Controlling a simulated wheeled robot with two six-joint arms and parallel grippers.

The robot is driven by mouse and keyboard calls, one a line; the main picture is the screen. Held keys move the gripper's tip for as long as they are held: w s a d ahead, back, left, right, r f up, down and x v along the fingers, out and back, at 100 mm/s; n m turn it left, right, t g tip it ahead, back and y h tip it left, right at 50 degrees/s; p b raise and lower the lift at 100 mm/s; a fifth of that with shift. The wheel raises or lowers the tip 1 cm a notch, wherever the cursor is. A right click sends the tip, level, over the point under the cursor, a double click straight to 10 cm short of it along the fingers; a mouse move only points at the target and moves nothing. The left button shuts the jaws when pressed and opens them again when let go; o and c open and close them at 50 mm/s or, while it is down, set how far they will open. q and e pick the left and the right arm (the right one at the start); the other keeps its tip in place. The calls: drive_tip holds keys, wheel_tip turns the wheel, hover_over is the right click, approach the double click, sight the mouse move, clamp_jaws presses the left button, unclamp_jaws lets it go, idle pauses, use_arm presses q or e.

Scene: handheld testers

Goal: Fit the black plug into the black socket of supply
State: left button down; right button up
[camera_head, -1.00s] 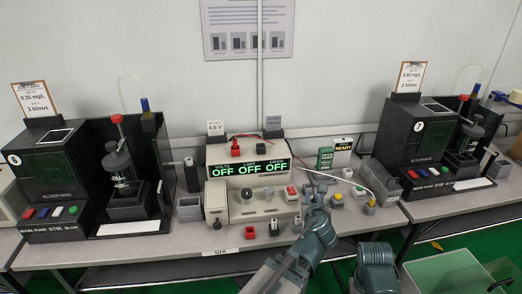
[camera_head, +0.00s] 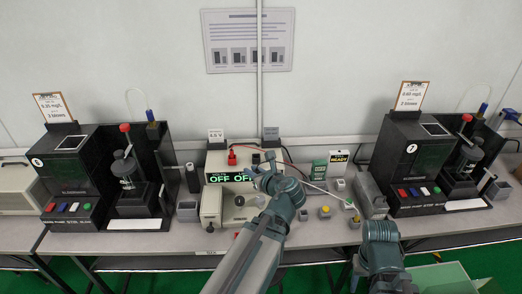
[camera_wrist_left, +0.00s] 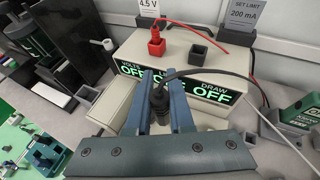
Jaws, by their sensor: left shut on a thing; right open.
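The supply (camera_head: 213,200) is a beige box with green OFF displays; it also shows in the left wrist view (camera_wrist_left: 187,55). The black socket (camera_wrist_left: 198,53) is a square block with an open, empty recess on its top, right of the red socket (camera_wrist_left: 156,48). My left gripper (camera_head: 258,175) is over the supply's front, hiding part of its displays. Its blue fingers (camera_wrist_left: 158,84) are shut on the black plug (camera_wrist_left: 158,103), short of the socket and apart from it. The plug's lower end is partly hidden. My right arm shows at bottom right, but its jaws do not.
A red plug with its red cable (camera_wrist_left: 190,23) stands in the red socket. The black cable (camera_wrist_left: 215,73) runs from the black plug to the right. Dark testers stand left (camera_head: 75,170) and right (camera_head: 415,170). Small blocks and buttons lie on the table right of the supply.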

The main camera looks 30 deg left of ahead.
sight(256, 159)
use_arm(q)
drive_tip(key=shift+n+g+y, duration=0.3)
drive_tip(key=shift+n+g, duration=0.1)
drive_tip(key=w+a, duration=0.2)
drive_tip(key=w, duration=0.2)
drive_tip(key=w+a, duration=0.3)
drive_tip(key=w, duration=0.1)
drive_tip(key=w+a+b, duration=0.1)
drive_tip(key=w+a, duration=0.1)
drive_tip(key=w, duration=0.3)
drive_tip(key=shift+a, duration=0.4)
drive_tip(key=f+b, duration=0.3)
drive_tip(key=shift+w+a+f+b, duration=0.1)
drive_tip(key=shift+w+f+b, duration=0.2)
drive_tip(key=shift+f, duration=0.05)
use_arm(e)
drive_tip(key=f, duration=0.3)
drive_tip(key=shift+w+d+f, duration=0.15)
drive_tip(key=shift+w+f, duration=0.1)
drive_tip(key=shift+f, duration=0.15)
use_arm(q)
drive_tip(key=shift+f, duration=0.2)
drive_tip(key=c, duration=0.8)
unclamp_jaws()
use_arm(e)
drive_tip(key=shift+f, duration=0.15)
use_arm(q)
drive_tip(key=shift+r, duration=0.15)
